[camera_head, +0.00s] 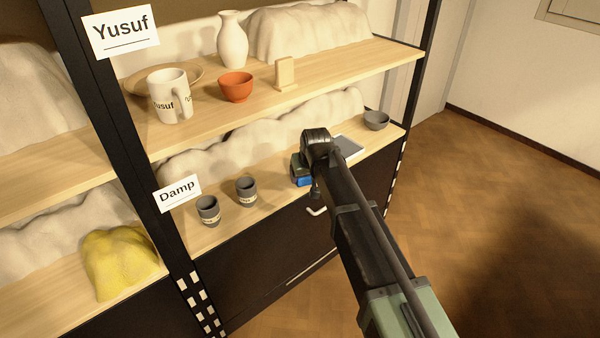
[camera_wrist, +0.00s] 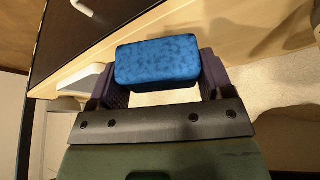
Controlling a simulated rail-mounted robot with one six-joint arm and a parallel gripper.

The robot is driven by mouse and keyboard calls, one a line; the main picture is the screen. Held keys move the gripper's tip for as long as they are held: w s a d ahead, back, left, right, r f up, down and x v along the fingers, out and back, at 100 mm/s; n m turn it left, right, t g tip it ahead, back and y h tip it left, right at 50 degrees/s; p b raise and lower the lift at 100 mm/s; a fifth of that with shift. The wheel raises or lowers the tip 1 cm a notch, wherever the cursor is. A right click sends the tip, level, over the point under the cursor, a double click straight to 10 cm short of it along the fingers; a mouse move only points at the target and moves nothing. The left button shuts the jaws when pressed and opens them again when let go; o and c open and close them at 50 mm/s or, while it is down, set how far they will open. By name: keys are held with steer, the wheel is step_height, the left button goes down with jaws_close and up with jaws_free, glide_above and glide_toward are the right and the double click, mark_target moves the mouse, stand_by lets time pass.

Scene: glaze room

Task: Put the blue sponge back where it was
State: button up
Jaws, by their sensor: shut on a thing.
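The blue sponge (camera_wrist: 158,62) is a rounded block held between the two dark fingers of my gripper (camera_wrist: 160,85) in the wrist view. In the head view the sponge (camera_head: 303,181) shows as a small blue patch under my gripper (camera_head: 303,170), at the lower shelf (camera_head: 225,222). My arm hides part of the area around it. I cannot tell whether the sponge touches the shelf board.
Two grey cups (camera_head: 208,210) (camera_head: 246,190) stand left of my gripper by the "Damp" label (camera_head: 178,193). A flat pale tray (camera_head: 348,146) and a grey bowl (camera_head: 376,120) are to the right. The upper shelf (camera_head: 345,73) holds a mug (camera_head: 169,97) and an orange bowl (camera_head: 236,87).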

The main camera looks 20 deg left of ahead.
steer(key=w+a, duration=0.1)
steer(key=w, duration=0.1)
steer(key=w+a, duration=0.2)
steer(key=shift+w+a, duration=0.25)
step_height(320, 180, down, 4)
steer(key=b, duration=0.4)
steer(key=shift+r, duration=0.2)
steer(key=shift+d+f, duration=0.1)
steer(key=o, duration=0.4)
steer(key=shift+f, duration=0.1)
steer(key=shift+c, duration=0.2)
steer(key=o, duration=0.5)
steer(key=shift+c, duration=0.2)
